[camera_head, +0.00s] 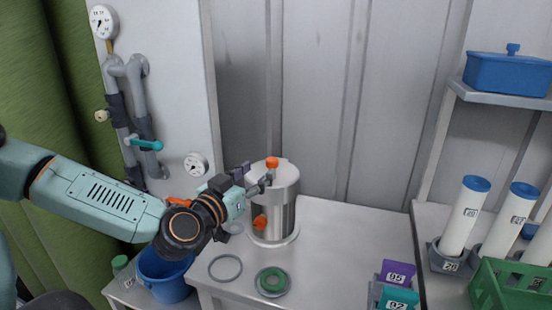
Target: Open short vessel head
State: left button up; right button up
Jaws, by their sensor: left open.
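The short vessel (285,212) is a silver cylinder standing upright on the white table. Its light grey head (287,174) sits on top, with an orange knob (272,162) on it. A second orange part (260,223) is on the vessel's lower front. My left gripper (262,182) comes in from the left and is open at the upper left side of the vessel, close to the head. I cannot tell whether it touches it. The gripper and wrist hide part of the vessel's left side. My right gripper is not in view.
A blue bucket (165,278) is at the lower left. Labelled purple (397,272) and teal (398,298) items stand at the front right. White tubes (465,215) stand further right.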

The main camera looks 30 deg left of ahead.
aim_at(270, 162)
pick_arm(q)
jog(key=shift+w+a, duration=0.1)
jog(key=shift+d+r+b, duration=0.2)
jog(key=shift+d+b, duration=0.05)
jog(key=shift+b, duration=0.5)
jog(key=shift+w+d+r, duration=0.1)
jog(key=shift+d, duration=0.05)
jog(key=shift+w+b, duration=0.3)
jog(key=shift+b, duration=0.25)
jog(key=w, duration=0.1)
jog(key=w+b, duration=0.1)
jog(key=shift+w+a+f, duration=0.35)
jog(key=shift+a+f, duration=0.05)
jog(key=shift+w+d+r+b, duration=0.25)
jog(key=shift+w+r+b, duration=0.1)
jog(key=shift+b, duration=0.1)
jog(key=shift+w, duration=0.25)
jog(key=shift+w+a+f+b, duration=0.1)
jog(key=shift+w+a+b, duration=0.1)
jog(key=shift+w, duration=0.4)
jog(key=shift+w+a+f+b, duration=0.1)
jog(key=shift+w+b, duration=0.05)
jog(key=shift+w, duration=0.45)
jog(key=shift+s+d+r, duration=0.25)
jog(key=shift+s+r, duration=0.05)
jog(key=shift+w+a+f, duration=0.15)
jog(key=shift+w+f, duration=0.05)
jog(key=shift+w, duration=0.05)
jog(key=c, duration=0.4)
grip_shut()
